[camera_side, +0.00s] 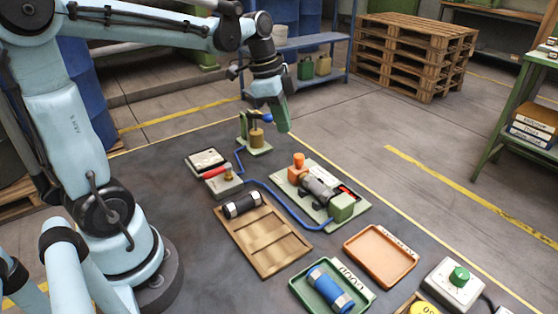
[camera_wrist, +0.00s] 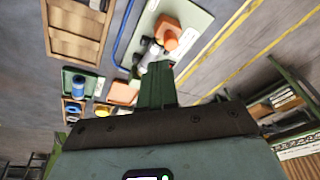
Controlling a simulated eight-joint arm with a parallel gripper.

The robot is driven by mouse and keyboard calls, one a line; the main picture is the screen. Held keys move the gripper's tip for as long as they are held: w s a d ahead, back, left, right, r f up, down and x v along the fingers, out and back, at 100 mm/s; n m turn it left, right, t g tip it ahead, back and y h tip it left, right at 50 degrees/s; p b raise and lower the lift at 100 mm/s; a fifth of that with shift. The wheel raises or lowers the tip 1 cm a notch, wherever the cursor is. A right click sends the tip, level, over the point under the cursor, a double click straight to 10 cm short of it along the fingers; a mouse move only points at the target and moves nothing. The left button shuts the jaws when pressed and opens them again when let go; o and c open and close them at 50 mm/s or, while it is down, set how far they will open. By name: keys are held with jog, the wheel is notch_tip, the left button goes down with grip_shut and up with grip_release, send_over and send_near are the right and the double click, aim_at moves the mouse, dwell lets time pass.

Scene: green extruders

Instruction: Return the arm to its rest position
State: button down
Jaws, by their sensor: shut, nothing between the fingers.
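My gripper (camera_side: 284,124) hangs from my raised arm above the back of the dark work mat, with its green fingers pointing down. In the wrist view my gripper (camera_wrist: 157,72) shows its green fingers together, with nothing between them. In the side view it is just right of a green stand (camera_side: 259,150) holding a brass-coloured cylinder (camera_side: 256,137). It is behind the green extruder plate (camera_side: 356,212), which carries an orange knob (camera_side: 298,161), a dark and silver barrel and a green block (camera_side: 342,207). I cannot tell the exact height of the fingertips.
A wooden tray (camera_side: 270,262) holds a black cylinder (camera_side: 242,205). A green tray (camera_side: 366,296) holds a blue-banded cylinder (camera_side: 330,287). An orange tray (camera_side: 381,255) looks empty. A green-button box (camera_side: 452,283) stands at right. A blue hose (camera_side: 285,205) crosses the mat. Pallets (camera_side: 414,52) stand behind.

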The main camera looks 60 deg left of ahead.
jog(key=s+d+f+n+t+y, duration=0.1)
jog(key=s+d+f+n+t, duration=0.1)
jog(key=s+d+n+t, duration=0.2)
jog(key=s+d+n, duration=0.2)
jog(key=s+n, duration=0.2)
jog(key=n, duration=0.2)
jog(key=shift+d+t+y, duration=0.35)
jog(key=shift+t+y, duration=0.05)
jog(key=shift+f, duration=0.1)
